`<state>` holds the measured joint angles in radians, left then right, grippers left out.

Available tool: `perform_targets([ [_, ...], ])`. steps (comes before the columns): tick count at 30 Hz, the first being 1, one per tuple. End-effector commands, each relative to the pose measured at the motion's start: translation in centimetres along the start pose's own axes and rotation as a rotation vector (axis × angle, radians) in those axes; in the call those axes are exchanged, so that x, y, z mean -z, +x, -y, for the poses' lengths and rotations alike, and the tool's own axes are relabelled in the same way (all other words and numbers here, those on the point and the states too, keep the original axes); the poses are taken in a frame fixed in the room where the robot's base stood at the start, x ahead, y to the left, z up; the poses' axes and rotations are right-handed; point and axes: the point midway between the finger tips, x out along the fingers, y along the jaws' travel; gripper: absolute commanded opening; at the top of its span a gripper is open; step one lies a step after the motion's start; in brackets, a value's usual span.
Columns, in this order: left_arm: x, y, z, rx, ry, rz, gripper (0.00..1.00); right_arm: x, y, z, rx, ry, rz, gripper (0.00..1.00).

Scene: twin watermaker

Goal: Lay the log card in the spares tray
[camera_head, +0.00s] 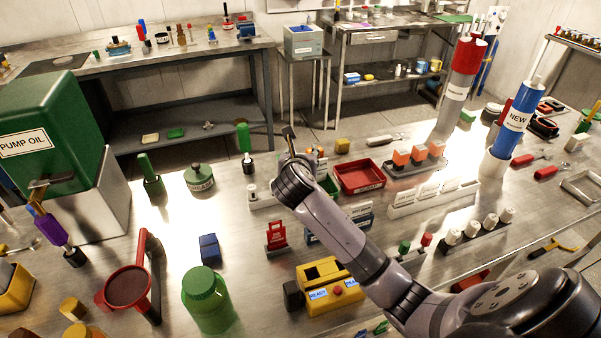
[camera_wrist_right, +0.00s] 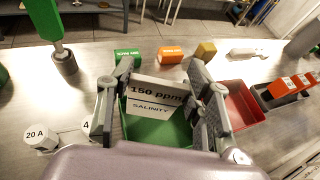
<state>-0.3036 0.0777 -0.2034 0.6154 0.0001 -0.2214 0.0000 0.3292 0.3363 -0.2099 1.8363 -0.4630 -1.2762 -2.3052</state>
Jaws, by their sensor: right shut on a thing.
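A white card (camera_wrist_right: 155,97) printed "150 ppm SALINITY" is held between the fingers of my right gripper (camera_wrist_right: 160,76). I take it to be the log card. In the head view my right gripper (camera_head: 303,155) is over the middle of the bench and hides most of what it holds. A green tray (camera_wrist_right: 157,133) lies below the card in the wrist view; its edge shows beside the gripper in the head view (camera_head: 331,185). I cannot tell whether the card touches it, and no spares label is readable. My left gripper is not in view.
A red tray (camera_head: 361,176) marked scrap stands right of the green one. Orange blocks sit in a grey rack (camera_head: 414,165). A green-handled tool (camera_head: 244,148) stands upright to the left. A yellow box with displays (camera_head: 326,284) stands nearer me.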

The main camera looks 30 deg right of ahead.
Motion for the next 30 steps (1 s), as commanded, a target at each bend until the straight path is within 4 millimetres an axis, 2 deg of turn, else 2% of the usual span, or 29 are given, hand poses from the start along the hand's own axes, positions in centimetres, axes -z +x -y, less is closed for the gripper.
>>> perform_targets([
  [5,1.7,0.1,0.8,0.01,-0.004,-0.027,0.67,1.5,0.7,0.0,0.001,0.002,0.0,0.25],
  [13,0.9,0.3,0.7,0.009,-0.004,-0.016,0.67,5.0,2.1,0.0,0.001,0.0,-0.001,0.25],
  [26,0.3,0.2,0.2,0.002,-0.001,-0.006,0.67,5.5,2.3,0.0,0.001,0.0,0.001,0.25],
  [27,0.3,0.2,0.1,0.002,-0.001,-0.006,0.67,5.6,2.3,0.0,0.0,0.001,0.001,0.48],
  [30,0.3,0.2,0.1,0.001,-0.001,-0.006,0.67,5.6,2.3,0.0,0.0,0.001,0.001,0.54],
])
